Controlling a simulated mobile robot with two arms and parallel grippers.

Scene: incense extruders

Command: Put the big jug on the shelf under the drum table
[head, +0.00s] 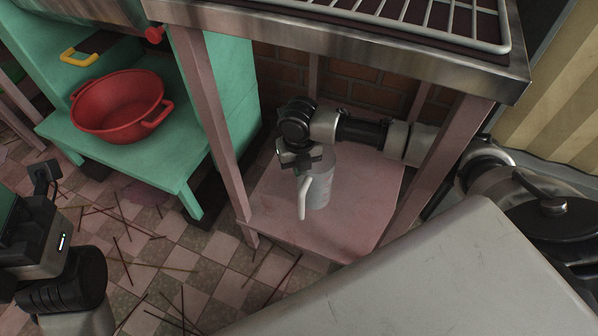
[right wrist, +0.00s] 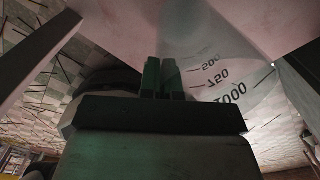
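The big jug (head: 319,187) is pale and translucent, with a white handle (head: 302,200). It is upright, at or just above the pink lower shelf (head: 270,205) under the drum table (head: 350,42); I cannot tell if its base touches. My right arm reaches in from the right beneath the tabletop. My right gripper (head: 302,165) is at the upper handle, its fingers close together on it. In the right wrist view the fingers (right wrist: 163,78) are in front of the jug wall (right wrist: 225,75), marked 500, 750 and 1000; the grip is partly hidden. My left gripper (head: 46,178) is at the left edge, away from the jug.
Pink legs (head: 208,110) frame the shelf, with bare room around the jug. A brick wall (head: 350,82) is behind. A green stand (head: 150,165) with a red basin (head: 118,104) is at left. Thin sticks lie on the tiled floor. A pale grey surface (head: 440,275) fills the lower right.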

